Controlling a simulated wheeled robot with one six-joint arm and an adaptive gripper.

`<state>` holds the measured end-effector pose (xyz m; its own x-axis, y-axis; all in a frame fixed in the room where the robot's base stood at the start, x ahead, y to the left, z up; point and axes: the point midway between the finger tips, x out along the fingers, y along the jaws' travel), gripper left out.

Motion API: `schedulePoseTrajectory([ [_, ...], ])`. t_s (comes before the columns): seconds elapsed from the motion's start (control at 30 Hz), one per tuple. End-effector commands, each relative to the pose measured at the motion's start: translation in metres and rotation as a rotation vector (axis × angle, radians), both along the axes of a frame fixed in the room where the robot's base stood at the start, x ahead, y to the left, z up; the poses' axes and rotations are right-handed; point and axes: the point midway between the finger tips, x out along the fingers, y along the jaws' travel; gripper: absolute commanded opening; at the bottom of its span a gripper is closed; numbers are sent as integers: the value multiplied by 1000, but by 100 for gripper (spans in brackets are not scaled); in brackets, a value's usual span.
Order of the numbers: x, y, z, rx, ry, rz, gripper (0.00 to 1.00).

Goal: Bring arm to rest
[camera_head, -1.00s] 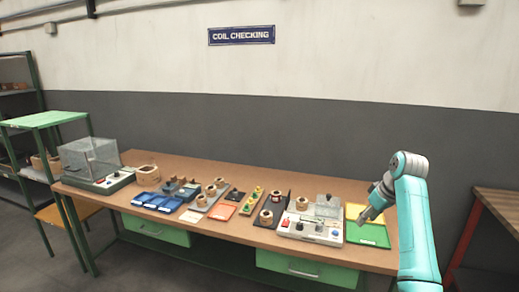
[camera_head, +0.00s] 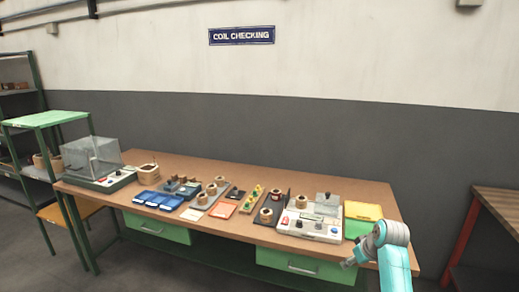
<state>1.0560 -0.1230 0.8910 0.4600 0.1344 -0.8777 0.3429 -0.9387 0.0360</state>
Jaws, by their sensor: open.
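My arm shows at the lower right in the head view, its turquoise link folded low in front of the table's right end. My gripper (camera_head: 349,264) is small in the picture, near the table's front right edge, pointing left and down. It is open, and I see nothing between its fingers. The wrist partly covers the green tray (camera_head: 353,229) behind it.
The brown table (camera_head: 310,183) holds a white tester (camera_head: 308,230), a yellow tray (camera_head: 363,210), blue bins (camera_head: 160,200), several coils and a clear-covered box (camera_head: 92,158). Another bench (camera_head: 497,202) stands at the right. Bare table lies along the back.

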Motion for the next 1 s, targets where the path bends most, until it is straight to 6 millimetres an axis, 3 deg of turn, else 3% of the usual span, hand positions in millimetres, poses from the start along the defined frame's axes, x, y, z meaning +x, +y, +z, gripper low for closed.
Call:
schedulePoseTrajectory([
  [0.03, -11, 6, -25, 2, -7, -13, 51],
  [0.2, -43, 22, -85, 4, -63, -63, 51],
  [0.5, -118, 48, -167, 10, -160, -143, 51],
  [0.7, -178, 64, -203, 14, -227, -190, 51],
  [1.0, -277, 84, -230, 25, -329, -247, 51],
])
